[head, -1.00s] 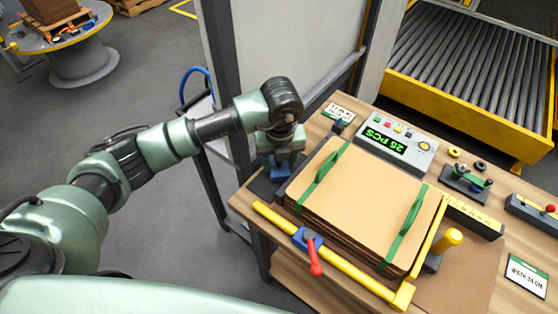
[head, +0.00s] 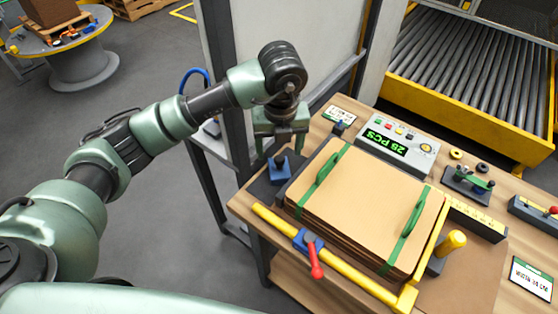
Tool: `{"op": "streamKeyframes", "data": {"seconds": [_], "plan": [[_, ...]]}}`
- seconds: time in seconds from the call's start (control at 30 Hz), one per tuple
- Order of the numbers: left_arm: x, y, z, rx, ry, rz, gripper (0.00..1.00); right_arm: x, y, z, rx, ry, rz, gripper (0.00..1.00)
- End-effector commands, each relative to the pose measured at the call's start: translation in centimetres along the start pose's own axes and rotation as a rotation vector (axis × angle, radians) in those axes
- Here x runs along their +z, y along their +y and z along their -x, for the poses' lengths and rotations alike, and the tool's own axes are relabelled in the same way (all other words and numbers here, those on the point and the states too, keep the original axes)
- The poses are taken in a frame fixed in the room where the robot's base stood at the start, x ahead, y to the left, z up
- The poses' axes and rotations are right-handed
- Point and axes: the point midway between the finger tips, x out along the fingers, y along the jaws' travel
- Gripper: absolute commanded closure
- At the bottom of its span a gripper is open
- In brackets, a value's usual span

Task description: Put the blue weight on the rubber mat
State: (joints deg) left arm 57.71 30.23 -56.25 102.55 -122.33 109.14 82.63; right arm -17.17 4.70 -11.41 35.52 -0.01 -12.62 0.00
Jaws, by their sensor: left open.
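The blue weight (head: 280,173), a block with a dark knob on top, stands upright on the dark rubber mat (head: 260,188) at the left end of the wooden bench, beside the cardboard stack. My left gripper (head: 281,147) is open and empty. It points down just above and behind the weight, with its fingers apart from it. My right gripper is not in view.
A stack of cardboard blanks (head: 365,200) with green handles fills the bench middle, edged by a yellow bar (head: 280,226) with a red-handled clamp (head: 315,262). Behind it stands a counter display (head: 395,140). A roller conveyor (head: 470,70) lies beyond.

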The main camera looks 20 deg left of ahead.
Motion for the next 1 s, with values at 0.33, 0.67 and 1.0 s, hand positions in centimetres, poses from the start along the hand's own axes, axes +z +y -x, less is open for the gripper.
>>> {"op": "streamKeyframes", "data": {"seconds": [0.33,0.67,1.0], "plan": [[0.0,-0.1,4.5,-0.001,0.0,0.001,0.31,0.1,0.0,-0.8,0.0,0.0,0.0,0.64],[0.0,0.0,4.7,-0.001,0.0,0.001,0.31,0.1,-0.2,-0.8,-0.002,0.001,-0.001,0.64],[0.0,0.0,4.7,0.0,0.001,0.001,0.31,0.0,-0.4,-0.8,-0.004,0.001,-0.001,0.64]]}}
